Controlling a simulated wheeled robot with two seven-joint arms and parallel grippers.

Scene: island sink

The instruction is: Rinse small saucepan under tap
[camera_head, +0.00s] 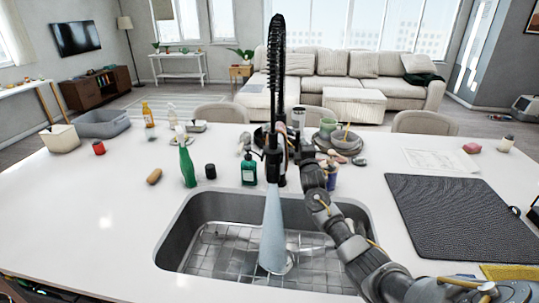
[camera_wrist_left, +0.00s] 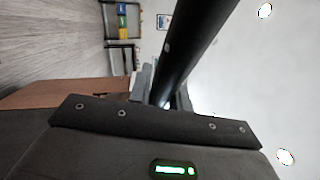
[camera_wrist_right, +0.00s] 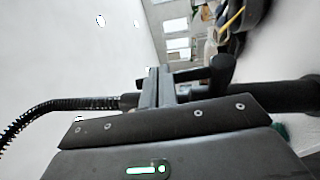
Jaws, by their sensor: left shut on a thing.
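The black tap (camera_head: 277,95) with its spring hose stands behind the sink (camera_head: 200,210). A pale blue water stream (camera_head: 272,230) falls from it into the basin. My right gripper (camera_head: 287,152) is at the tap's body; its fingers (camera_wrist_right: 160,85) show beside black tap parts (camera_wrist_right: 215,75) in the right wrist view, and their gap is unclear. My left gripper (camera_wrist_left: 168,100) is out of the head view. In the left wrist view it is shut on a long black handle (camera_wrist_left: 195,45), seemingly the small saucepan's. No pan body can be made out in any view.
A green spray bottle (camera_head: 187,165), a teal soap bottle (camera_head: 249,170) and a black cup (camera_head: 210,171) stand behind the sink. Stacked dishes (camera_head: 340,140) sit behind my right arm. A dark mat (camera_head: 455,215) lies to the right. The counter left of the sink is mostly clear.

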